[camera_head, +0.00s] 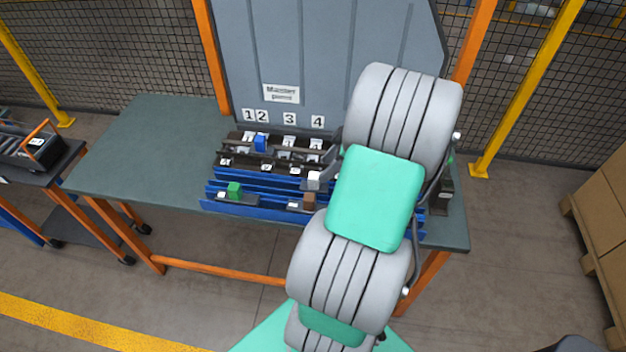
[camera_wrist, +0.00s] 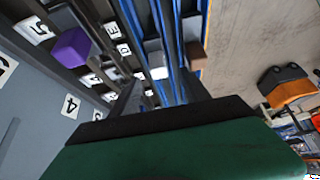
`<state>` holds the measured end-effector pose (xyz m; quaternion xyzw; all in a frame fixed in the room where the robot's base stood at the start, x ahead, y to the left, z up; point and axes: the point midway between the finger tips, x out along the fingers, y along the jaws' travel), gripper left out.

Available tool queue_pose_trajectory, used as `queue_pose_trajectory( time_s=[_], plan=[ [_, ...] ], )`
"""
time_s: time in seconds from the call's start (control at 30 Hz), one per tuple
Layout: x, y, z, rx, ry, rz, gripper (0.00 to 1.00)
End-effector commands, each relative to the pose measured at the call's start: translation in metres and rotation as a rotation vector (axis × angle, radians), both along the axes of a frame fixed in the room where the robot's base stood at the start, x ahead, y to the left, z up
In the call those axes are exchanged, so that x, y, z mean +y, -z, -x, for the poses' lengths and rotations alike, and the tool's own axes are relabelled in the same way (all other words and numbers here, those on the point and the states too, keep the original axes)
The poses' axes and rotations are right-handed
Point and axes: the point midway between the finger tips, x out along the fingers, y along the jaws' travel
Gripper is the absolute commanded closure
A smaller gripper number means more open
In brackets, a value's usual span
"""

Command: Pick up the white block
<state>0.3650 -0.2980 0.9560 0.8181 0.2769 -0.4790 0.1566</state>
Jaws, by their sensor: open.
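The white block (camera_head: 314,177) sits in the middle of the blue rack, just left of my arm in the head view. In the head view my arm hides most of the gripper.
A brown block (camera_head: 309,200) sits close in front of the white block; a blue block (camera_head: 260,143) and green block (camera_head: 235,189) stand farther left. A grey panel (camera_head: 330,60) rises behind the rack. The left of the table (camera_head: 135,150) is clear.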

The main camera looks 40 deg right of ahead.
Motion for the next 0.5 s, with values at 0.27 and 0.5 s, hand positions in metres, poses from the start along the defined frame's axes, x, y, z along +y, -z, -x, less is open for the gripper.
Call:
queue_pose_trajectory(
  time_s=[0.27,0.5],
  plan=[
    [0.008,0.028,-0.013,-0.013,-0.014,-0.001,0.45],
    [0.021,0.061,-0.032,-0.010,-0.012,0.000,0.45]
  ],
)
